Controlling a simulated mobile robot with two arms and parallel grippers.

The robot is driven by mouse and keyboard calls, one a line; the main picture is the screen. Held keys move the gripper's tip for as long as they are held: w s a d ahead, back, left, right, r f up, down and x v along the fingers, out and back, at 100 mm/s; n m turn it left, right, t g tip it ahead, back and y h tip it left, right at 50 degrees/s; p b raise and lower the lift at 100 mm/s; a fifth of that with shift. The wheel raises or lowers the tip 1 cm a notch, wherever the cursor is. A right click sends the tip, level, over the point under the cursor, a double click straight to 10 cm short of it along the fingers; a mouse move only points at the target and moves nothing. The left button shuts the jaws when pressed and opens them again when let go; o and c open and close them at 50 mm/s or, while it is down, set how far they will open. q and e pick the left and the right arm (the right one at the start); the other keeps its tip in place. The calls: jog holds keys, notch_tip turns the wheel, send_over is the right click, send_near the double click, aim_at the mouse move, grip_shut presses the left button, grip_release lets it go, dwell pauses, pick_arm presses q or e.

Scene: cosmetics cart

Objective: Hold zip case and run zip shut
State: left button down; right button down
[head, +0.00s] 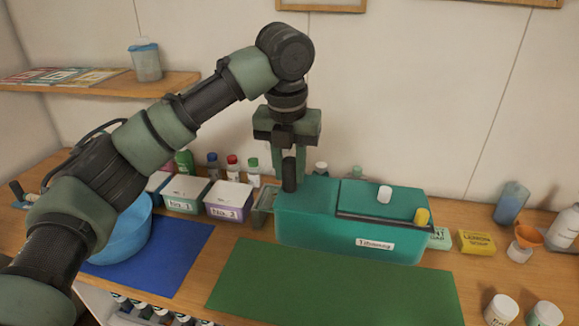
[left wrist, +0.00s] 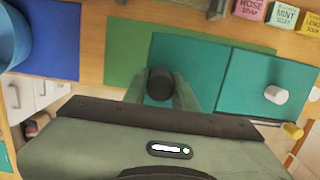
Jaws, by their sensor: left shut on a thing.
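The teal zip case (head: 300,225) stands on the wooden counter with a white label on its front. A dark zip track (head: 375,219) runs along its right part, and a yellow pull (head: 422,215) sits at the track's right end. A white knob (head: 384,194) stands on the top. My left gripper (head: 289,178) points down over the case's left end, shut on a black upright post (left wrist: 160,84). The yellow pull also shows in the left wrist view (left wrist: 293,131), apart from the gripper. My right gripper is not in view.
A green mat (head: 335,290) lies in front of the case, clear. A blue bowl (head: 122,235) stands on a blue mat (head: 165,255) to the left. Labelled tubs (head: 228,200) stand left of the case. Soap boxes (head: 476,242) and bottles (head: 510,203) stand to the right.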

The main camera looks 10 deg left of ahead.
pick_arm(q)
notch_tip(320, 180, down, 19)
jog(key=b, duration=0.2)
dwell(1.2)
jog(key=shift+f, duration=0.15)
dwell(0.6)
